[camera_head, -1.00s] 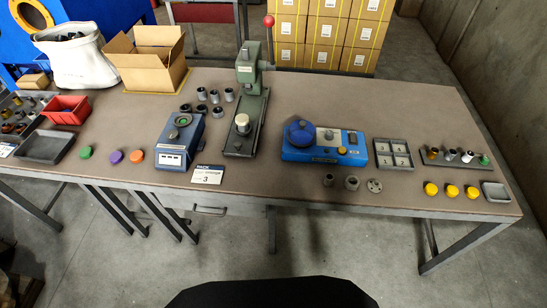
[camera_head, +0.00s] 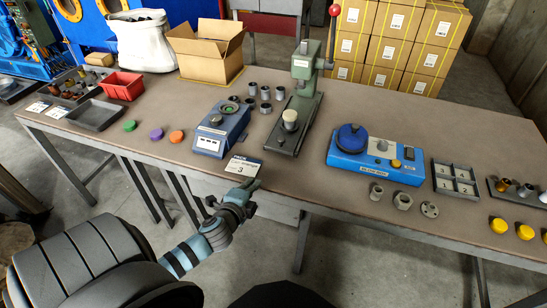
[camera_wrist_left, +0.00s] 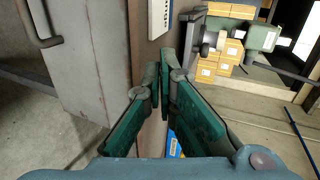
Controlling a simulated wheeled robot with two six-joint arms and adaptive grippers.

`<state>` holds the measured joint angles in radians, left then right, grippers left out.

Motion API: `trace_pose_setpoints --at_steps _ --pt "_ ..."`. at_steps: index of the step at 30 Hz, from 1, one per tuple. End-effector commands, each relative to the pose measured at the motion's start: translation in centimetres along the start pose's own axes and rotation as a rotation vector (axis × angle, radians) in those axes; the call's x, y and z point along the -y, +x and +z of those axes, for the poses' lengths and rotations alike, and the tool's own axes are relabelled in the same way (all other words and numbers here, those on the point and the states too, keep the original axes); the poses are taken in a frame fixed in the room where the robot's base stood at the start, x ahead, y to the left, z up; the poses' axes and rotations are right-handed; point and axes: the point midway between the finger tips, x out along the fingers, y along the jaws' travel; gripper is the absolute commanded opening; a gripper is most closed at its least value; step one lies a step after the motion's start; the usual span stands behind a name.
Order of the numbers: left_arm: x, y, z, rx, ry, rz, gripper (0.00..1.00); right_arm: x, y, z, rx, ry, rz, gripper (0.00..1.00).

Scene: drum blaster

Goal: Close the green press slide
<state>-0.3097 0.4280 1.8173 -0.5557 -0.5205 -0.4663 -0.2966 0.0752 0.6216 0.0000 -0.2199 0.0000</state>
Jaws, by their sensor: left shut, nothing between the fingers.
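The green press (camera_head: 304,72) stands upright on the table, with a red ball on its lever (camera_head: 333,35). Its slide (camera_head: 283,136) extends from the press toward the table's front edge and carries a dark holder with a cream round piece (camera_head: 290,116). My left gripper (camera_head: 252,185) is at the table's front edge, in front of and left of the slide, apart from it. In the left wrist view the fingertips (camera_wrist_left: 166,58) are together and empty. Part of the green press (camera_wrist_left: 262,38) shows there at the upper right. My right gripper is not in view.
A card marked 3 (camera_head: 243,166) lies beside my left gripper. A blue scale-like device (camera_head: 221,128) is left of the slide; a blue machine (camera_head: 372,160) is right of it. Metal cups (camera_head: 265,93) stand behind. A grey drawer front (camera_wrist_left: 75,85) is under the table.

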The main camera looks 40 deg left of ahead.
Motion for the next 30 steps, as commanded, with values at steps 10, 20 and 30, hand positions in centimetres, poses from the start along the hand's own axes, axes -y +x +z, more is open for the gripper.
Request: trace_pose_setpoints --at_steps 10,20,30 --pt "2.8 4.0 -0.8 -0.013 0.045 -0.062 0.00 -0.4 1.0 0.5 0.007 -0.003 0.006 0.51" --pt "3.6 10.9 -1.0 -0.014 0.042 -0.061 0.00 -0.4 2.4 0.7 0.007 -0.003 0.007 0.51" --pt "4.6 13.4 -1.1 -0.015 0.042 -0.059 0.00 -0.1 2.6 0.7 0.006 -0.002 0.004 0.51"
